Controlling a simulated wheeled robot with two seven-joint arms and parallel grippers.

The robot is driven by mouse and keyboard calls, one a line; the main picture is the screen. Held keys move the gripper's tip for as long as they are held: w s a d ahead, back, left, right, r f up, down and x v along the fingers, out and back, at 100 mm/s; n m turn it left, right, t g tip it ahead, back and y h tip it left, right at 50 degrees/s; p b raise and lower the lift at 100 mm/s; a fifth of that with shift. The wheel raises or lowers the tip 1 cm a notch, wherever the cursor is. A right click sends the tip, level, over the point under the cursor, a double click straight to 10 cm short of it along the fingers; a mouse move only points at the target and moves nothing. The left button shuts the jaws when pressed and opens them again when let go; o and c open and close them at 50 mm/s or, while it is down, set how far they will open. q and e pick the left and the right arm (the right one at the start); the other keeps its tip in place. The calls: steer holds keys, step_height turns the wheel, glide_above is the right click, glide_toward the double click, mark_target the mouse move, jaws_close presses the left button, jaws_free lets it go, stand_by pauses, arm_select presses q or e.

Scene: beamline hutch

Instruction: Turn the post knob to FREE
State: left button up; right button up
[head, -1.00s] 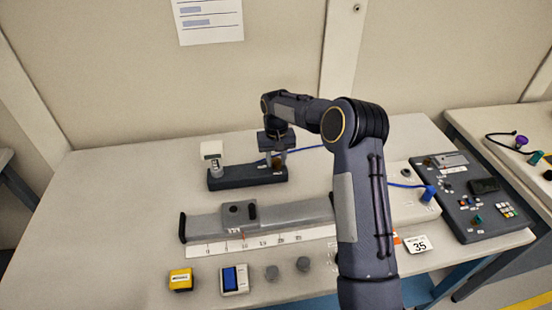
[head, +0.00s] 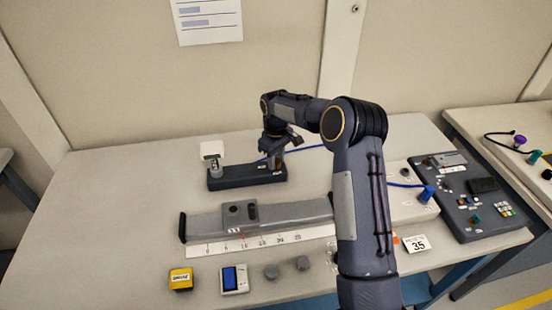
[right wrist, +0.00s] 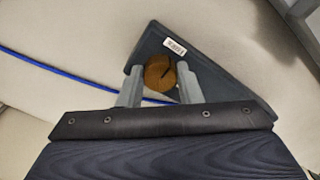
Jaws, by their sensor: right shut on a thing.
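The post knob (right wrist: 158,74) is a round brown knob with a dark line across its top. It sits on a dark base (head: 240,179) at the back of the table, and the base shows a small white label in the right wrist view (right wrist: 174,46). My right gripper (head: 276,157) points down at the base's right end. In the right wrist view its two grey fingers (right wrist: 160,68) are shut on the knob from both sides. The label's lettering is too small to read. My left gripper is not in view.
A post with a white block (head: 212,149) stands on the base's left end. A grey rail with a carriage (head: 240,213) lies in front. A yellow box (head: 181,279) and a blue-screen device (head: 234,279) stand near the front. A blue cable (right wrist: 60,75) runs behind the gripper.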

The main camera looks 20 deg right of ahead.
mark_target(276, 161)
stand_by(0.4)
steer(key=o, duration=1)
steer(key=shift+r+b, duration=0.3)
steer(key=shift+r, duration=3.65)
